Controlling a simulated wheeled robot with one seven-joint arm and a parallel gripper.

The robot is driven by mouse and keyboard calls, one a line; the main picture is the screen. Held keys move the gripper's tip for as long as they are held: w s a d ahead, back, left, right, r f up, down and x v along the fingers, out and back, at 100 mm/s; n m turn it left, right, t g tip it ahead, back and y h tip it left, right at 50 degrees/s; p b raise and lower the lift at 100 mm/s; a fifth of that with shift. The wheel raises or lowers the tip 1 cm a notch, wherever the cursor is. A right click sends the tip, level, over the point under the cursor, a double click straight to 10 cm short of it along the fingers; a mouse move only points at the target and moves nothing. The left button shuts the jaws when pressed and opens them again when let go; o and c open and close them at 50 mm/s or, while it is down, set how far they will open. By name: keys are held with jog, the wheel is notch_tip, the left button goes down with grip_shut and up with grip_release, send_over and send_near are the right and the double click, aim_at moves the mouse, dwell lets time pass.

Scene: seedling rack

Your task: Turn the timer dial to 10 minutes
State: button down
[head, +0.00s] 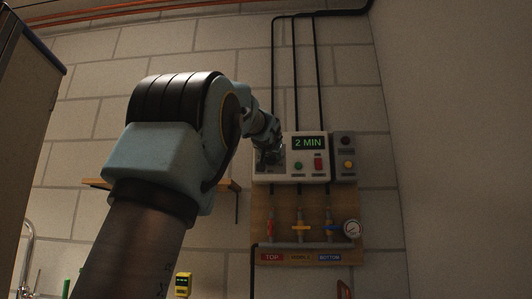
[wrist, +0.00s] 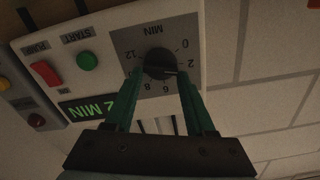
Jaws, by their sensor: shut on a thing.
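The timer dial (wrist: 160,63) is a round black knob on a grey scale plate with numbers and the label MIN, upside down in the wrist view. A thin light mark on the knob points near the 2. My gripper (wrist: 160,74) has its two green fingers on either side of the knob, shut on it. In the head view my gripper (head: 268,155) is at the left part of the white control box (head: 290,177) and hides the dial. The green display (head: 309,143) reads 2 MIN; it also shows in the wrist view (wrist: 90,107).
A green START button (wrist: 87,61) and a red PUMP switch (wrist: 45,73) sit beside the dial. A grey box with a yellow button (head: 348,164) adjoins on the right. Below are a wooden board (head: 285,219) with valves and a gauge (head: 352,228). A shelf (head: 98,184) is left.

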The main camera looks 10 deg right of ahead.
jog(key=m, duration=0.4)
jog(key=shift+a+m+p, duration=0.25)
jog(key=shift+m+p, duration=0.05)
jog(key=shift+p, duration=0.05)
jog(key=m+p, duration=0.2)
jog(key=m, duration=0.6)
jog(key=m+p, duration=0.2)
jog(key=m, duration=0.6)
jog(key=m+p, duration=0.2)
jog(key=m, duration=0.7)
jog(key=shift+a+f, duration=0.2)
jog(key=shift+a, duration=0.05)
jog(key=shift+m, duration=0.3)
jog(key=shift+d+f, duration=0.1)
jog(key=shift+f, duration=0.15)
jog(key=shift+c, duration=2.2)
grip_release()
jog(key=shift+o, duration=1)
jog(key=shift+s+d, duration=0.1)
